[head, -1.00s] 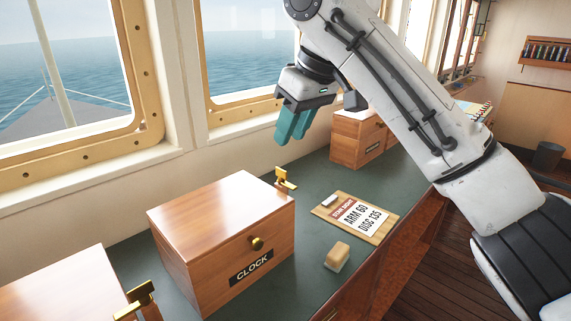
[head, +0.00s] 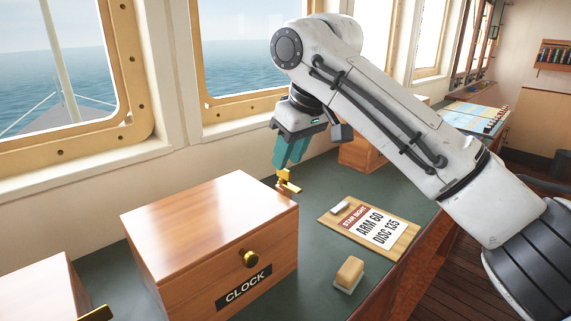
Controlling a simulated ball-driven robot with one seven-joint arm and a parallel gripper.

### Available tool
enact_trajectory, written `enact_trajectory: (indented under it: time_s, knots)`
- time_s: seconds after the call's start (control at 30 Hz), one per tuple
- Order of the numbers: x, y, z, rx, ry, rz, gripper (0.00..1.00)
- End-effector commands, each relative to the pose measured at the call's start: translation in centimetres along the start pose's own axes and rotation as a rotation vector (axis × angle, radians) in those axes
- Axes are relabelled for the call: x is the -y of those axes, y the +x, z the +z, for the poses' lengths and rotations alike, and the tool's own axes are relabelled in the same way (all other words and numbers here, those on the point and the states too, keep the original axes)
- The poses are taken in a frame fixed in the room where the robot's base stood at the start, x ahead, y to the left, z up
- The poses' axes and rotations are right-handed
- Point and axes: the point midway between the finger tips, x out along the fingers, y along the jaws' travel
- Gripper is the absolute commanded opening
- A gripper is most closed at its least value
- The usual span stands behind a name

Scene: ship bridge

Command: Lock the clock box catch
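The clock box (head: 200,235) is a varnished wooden box with its lid down, labelled CLOCK, on the green desk top. A round brass knob (head: 250,258) sits on its front face. A brass fitting (head: 288,182) shows just past the box's right rear corner. I cannot tell which brass part is the catch, or whether the fitting joins the box. My gripper (head: 289,166) points down just above the brass fitting. Its teal fingers look together, with nothing visible between them. I cannot tell whether the tips touch the fitting.
A wooden board with a STAR SIGHT card (head: 372,224) and a small wood-topped block (head: 349,275) lie to the right on the desk. Another wooden box (head: 40,295) is at the lower left, with brass beside it. A further box (head: 360,155) stands behind my arm. Windows line the left.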

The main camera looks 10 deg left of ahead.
Motion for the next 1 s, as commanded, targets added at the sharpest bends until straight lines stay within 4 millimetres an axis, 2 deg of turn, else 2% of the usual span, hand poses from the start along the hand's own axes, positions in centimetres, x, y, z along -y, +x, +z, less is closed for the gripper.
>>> enact_trajectory:
  time_s: [0.2, 0.57, 0.9, 1.0]
  knots:
    - [0.0, 2.4, 0.0, 0.001, 0.000, 0.000, 0.32]
    - [0.0, 2.9, 0.0, 0.000, 0.000, 0.000, 0.32]
    - [0.0, 2.9, 0.0, 0.000, 0.000, 0.000, 0.01]
    - [0.0, 2.9, 0.0, 0.000, 0.000, 0.000, 0.00]
